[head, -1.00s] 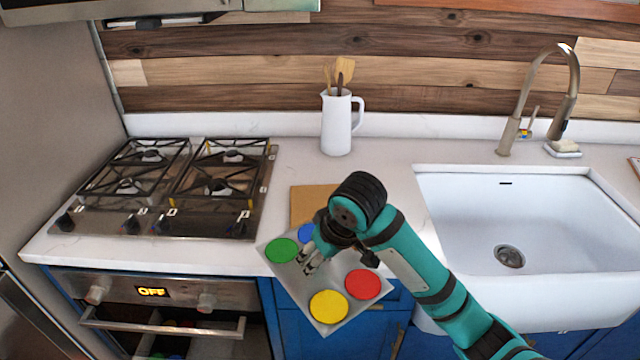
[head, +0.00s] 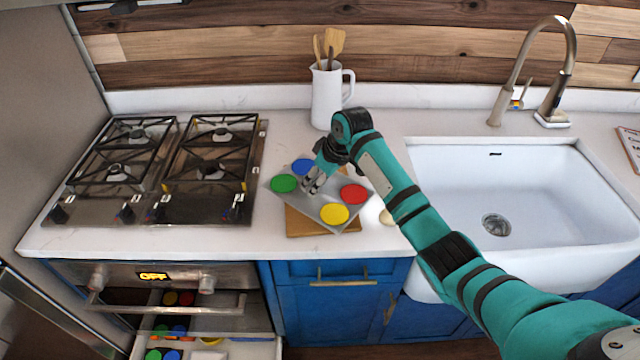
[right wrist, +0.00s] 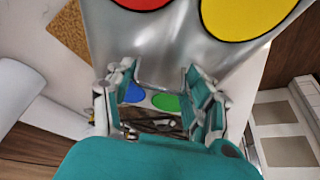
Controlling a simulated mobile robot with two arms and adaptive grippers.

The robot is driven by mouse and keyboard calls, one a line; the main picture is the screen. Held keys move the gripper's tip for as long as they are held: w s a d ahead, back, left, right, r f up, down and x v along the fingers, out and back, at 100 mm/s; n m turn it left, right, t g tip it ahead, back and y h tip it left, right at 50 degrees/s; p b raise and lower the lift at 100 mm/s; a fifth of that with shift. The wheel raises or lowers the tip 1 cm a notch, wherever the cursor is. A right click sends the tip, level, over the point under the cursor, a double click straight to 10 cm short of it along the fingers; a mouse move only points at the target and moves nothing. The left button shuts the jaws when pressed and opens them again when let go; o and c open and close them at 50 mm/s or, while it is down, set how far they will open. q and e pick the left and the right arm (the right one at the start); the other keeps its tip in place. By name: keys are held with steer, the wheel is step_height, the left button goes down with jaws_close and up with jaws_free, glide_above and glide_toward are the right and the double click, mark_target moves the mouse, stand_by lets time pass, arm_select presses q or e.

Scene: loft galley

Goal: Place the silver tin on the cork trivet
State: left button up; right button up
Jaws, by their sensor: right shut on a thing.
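The silver tin (head: 309,202) is a flat grey tray with green, blue, red and yellow round patches. My right gripper (head: 313,184) is shut on the silver tin near its middle. The tin is over the cork trivet (head: 297,226), a tan square on the counter near its front edge. The tin covers most of the trivet; I cannot tell whether they touch. In the right wrist view the tin (right wrist: 190,45) spans the top, with the fingers (right wrist: 165,98) around part of it, and a corner of the trivet (right wrist: 68,30) shows. My left gripper is not in view.
A gas hob (head: 160,170) is left of the trivet. A white jug (head: 326,98) with wooden utensils stands behind. A white sink (head: 500,190) is at right. Below the hob, a drawer is open.

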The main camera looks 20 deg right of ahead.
steer(key=shift+w+d, duration=0.15)
steer(key=shift+d, duration=0.05)
steer(key=shift+f+p, duration=0.25)
steer(key=shift+p, duration=0.05)
step_height(320, 180, down, 2)
steer(key=shift+f+p, duration=0.15)
steer(key=shift+p, duration=0.35)
steer(key=shift+f, duration=0.35)
steer(key=shift+f, duration=0.15)
steer(key=o, duration=1.3)
steer(key=shift+c, duration=0.2)
